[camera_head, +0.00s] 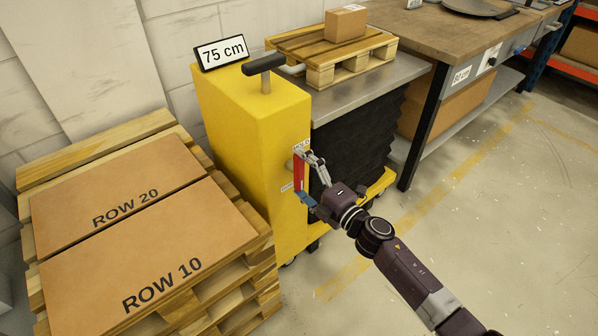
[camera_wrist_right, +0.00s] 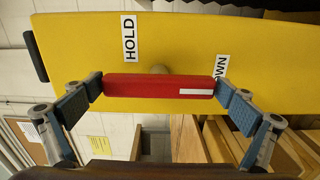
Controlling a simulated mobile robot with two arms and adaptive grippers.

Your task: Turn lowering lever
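The red lowering lever (camera_head: 299,172) sits on the yellow side of the lift cart (camera_head: 240,125); in the head view it stands roughly upright. In the right wrist view the lever (camera_wrist_right: 150,87) lies across the middle, on a round pivot. My right gripper (camera_head: 308,178) is spread wide with one fingertip at each end of the lever. The fingertips look close to or touching the ends; firm contact cannot be told. A HOLD label (camera_wrist_right: 129,38) shows beside the lever, and another label ending in "WN" (camera_wrist_right: 221,68) is partly hidden by a fingertip. My left gripper is out of view.
The cart's platform carries a pallet (camera_head: 320,74) with a small box (camera_head: 346,23); a sign (camera_head: 221,52) reads 75 cm. Boxes marked ROW 20 (camera_head: 110,190) and ROW 10 (camera_head: 150,255) lie on pallets at left. A workbench (camera_head: 440,35) stands behind. The floor at right is clear.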

